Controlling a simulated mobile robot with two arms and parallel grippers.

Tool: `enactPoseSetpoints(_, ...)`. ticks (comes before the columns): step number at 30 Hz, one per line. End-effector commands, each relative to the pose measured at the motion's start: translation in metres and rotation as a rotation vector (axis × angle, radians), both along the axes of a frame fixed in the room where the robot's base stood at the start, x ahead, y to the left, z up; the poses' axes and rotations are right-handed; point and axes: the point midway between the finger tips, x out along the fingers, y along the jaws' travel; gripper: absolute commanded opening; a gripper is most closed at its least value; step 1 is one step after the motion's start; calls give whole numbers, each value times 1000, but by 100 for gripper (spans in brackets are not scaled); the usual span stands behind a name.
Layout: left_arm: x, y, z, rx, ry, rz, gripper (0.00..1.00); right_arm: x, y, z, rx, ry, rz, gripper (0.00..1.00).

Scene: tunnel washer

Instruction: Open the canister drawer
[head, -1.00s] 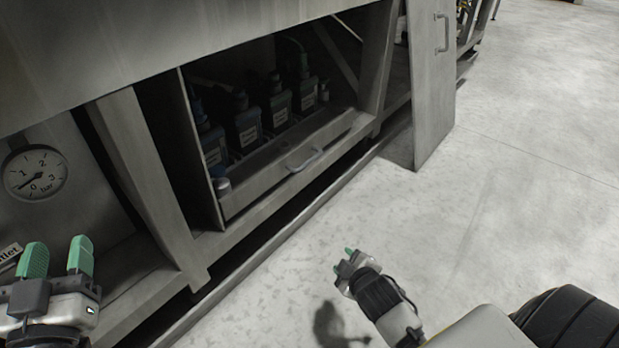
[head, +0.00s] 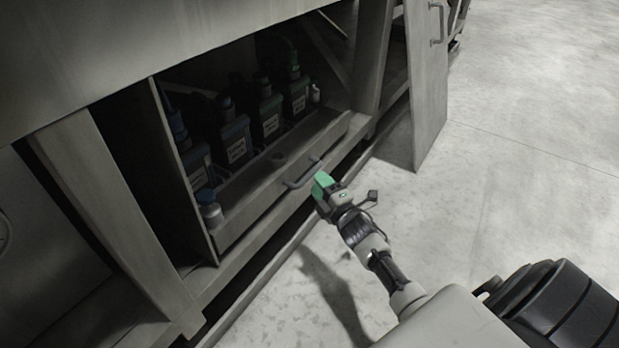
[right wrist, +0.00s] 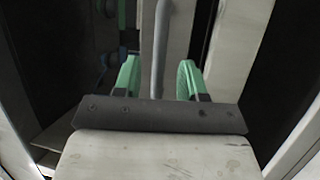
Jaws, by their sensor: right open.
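The canister drawer (head: 262,195) is a grey metal front low in the open cabinet bay, with a bar handle (head: 303,174) on its face. Several dark canisters (head: 236,146) with pale labels stand behind the front. My right gripper (head: 322,184) is at the right end of the handle, with its green fingertips close to it. In the right wrist view the gripper (right wrist: 160,82) is open, and the handle bar (right wrist: 161,45) runs between its two green fingers, apart from both. My left gripper is outside the views.
A grey door panel (head: 428,85) with its own handle stands open to the right of the bay. A slanted frame post (head: 110,215) is at the left. The pale floor (head: 520,190) on the right is clear.

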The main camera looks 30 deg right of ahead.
Motion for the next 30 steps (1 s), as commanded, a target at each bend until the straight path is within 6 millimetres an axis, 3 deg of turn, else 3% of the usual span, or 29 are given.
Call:
enactPoseSetpoints(3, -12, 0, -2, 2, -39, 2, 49, 22, 0, 0, -1, -3, 1, 41)
enactPoseSetpoints(9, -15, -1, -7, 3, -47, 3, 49, 43, 0, 6, 1, -1, 0, 41)
enactPoseSetpoints(20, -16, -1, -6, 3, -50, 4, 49, 47, 0, 8, 2, 2, -1, 41)
enactPoseSetpoints(28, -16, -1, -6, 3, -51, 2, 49, 47, 0, 8, 2, 2, -1, 0)
enactPoseSetpoints(30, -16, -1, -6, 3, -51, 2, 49, 47, 0, 8, 2, 2, -1, 0)
